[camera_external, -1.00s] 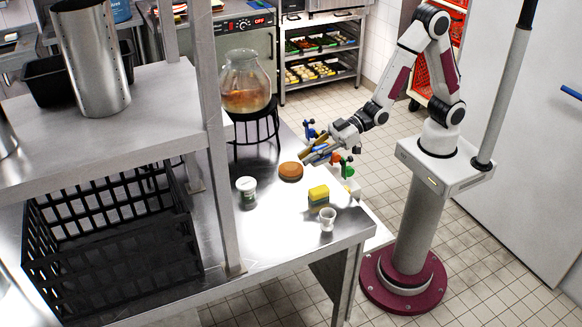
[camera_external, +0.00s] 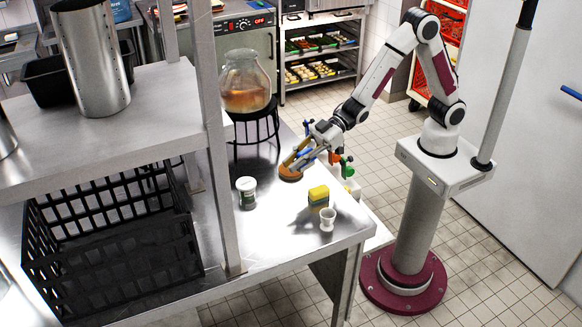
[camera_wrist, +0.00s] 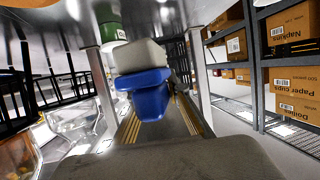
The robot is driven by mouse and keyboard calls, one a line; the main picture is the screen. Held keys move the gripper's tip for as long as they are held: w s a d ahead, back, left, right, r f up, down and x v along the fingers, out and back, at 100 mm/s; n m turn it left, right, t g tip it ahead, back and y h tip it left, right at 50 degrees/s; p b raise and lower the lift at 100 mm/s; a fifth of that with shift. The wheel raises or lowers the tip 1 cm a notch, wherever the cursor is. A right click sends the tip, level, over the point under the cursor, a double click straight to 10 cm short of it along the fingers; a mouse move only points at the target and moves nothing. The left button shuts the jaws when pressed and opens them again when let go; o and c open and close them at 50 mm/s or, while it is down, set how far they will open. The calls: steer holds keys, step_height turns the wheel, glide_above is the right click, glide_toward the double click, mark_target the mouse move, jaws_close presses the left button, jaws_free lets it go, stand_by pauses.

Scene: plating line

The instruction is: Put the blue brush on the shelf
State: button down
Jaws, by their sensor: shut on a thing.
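In the external view my gripper (camera_external: 294,164) is over the steel table, its fingers pointing down and left, at the round brown item (camera_external: 290,174). A blue part, seemingly the blue brush (camera_external: 307,158), shows at the fingers. In the wrist view the brush (camera_wrist: 151,98) is a blue block with a pale grey-white end, between the gold-edged fingers of my gripper (camera_wrist: 160,112), which is shut on it. How far the brush is above the table is unclear. The steel shelf (camera_external: 150,125) is at the upper left, above the table.
A white jar (camera_external: 246,193), a yellow-green sponge (camera_external: 318,197) and a white cup (camera_external: 327,219) stand on the table. A glass jar (camera_external: 245,85) sits on a black stand behind. A shelf post (camera_external: 222,190) and black crate (camera_external: 110,240) are left. A steel cylinder (camera_external: 92,60) occupies the shelf.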

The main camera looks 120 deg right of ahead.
steer(key=shift+w+a+r+n+y, duration=0.15)
steer(key=shift+w+a+n+y, duration=0.2)
steer(key=shift+a, duration=0.2)
steer(key=shift+w+a+r+n+y, duration=0.15)
steer(key=shift+w+a+y, duration=0.1)
steer(key=shift+w+a, duration=0.25)
steer(key=shift+f, duration=3.15)
steer(key=shift+f, duration=1.85)
steer(key=shift+f, duration=0.1)
